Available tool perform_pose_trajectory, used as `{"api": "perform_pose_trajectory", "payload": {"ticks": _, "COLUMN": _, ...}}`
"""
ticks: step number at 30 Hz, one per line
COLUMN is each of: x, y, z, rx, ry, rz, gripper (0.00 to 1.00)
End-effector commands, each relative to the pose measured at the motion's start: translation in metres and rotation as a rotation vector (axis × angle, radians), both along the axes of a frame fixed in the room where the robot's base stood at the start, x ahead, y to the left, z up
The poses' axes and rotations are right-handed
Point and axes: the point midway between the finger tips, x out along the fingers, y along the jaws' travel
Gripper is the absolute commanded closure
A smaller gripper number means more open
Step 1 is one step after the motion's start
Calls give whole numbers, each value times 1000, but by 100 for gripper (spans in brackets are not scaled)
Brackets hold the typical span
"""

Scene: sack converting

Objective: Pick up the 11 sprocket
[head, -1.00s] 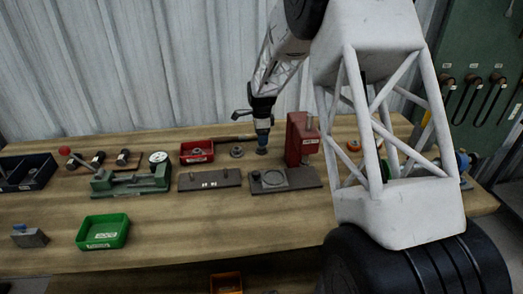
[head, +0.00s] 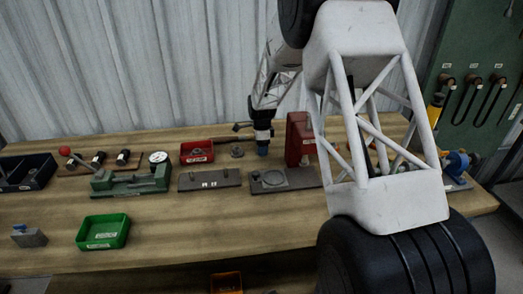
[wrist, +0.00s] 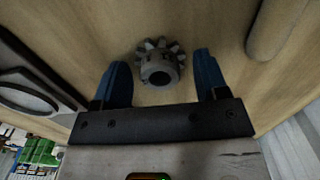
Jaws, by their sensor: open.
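A small grey toothed sprocket (head: 237,152) with a raised hub lies flat on the wooden bench, just left of my gripper (head: 262,151) in the head view. In the wrist view the sprocket (wrist: 160,62) sits between and slightly beyond the blue fingertips of my gripper (wrist: 160,72). The fingers are open and hold nothing, with a gap on both sides of the sprocket. A faint mark on its hub is too small to read. The head view does not show how high the fingertips are above the bench.
A red press-like block (head: 299,140) stands close right of my gripper. A dark plate with a round disc (head: 284,184) lies in front, beside another dark plate (head: 210,183). A red tray (head: 197,158) is left of the sprocket. A green tray (head: 103,244) stands front left. The front bench is mostly clear.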

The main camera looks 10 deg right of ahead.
Motion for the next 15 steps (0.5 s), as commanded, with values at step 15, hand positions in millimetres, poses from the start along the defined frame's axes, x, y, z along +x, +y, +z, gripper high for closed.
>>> {"api": "perform_pose_trajectory", "payload": {"ticks": 15, "x": 0, "y": 0, "z": 0, "rx": 0, "ry": 0, "rz": 0, "gripper": 54}}
